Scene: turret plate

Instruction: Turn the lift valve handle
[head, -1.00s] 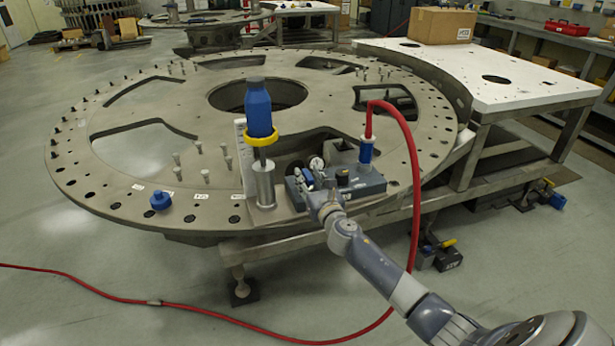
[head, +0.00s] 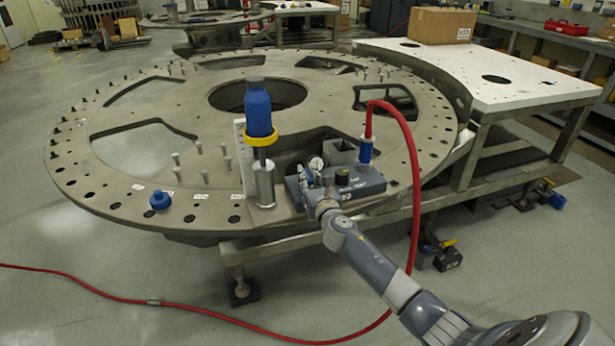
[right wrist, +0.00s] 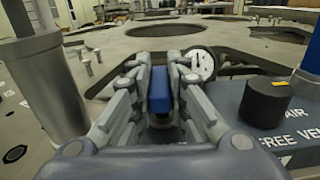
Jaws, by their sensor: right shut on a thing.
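The lift valve handle is a small blue lever (right wrist: 159,90) in the right wrist view. It stands upright between the fingers of my right gripper (right wrist: 159,84), which are closed on both its sides. In the head view my right gripper (head: 308,182) is at the left front part of the grey-blue valve box (head: 368,184), and it largely hides the handle there. The box also shows in the right wrist view (right wrist: 240,108), with white lettering and a black knob (right wrist: 266,100). A white-faced gauge (right wrist: 203,64) is just behind the fingers. My left gripper is not in view.
A metal cylinder (head: 265,186) with a blue-topped, yellow-ringed rod stands left of the box. A red hose (head: 414,190) rises from a blue fitting right of it and loops to the floor. The round plate (head: 180,90) spreads behind.

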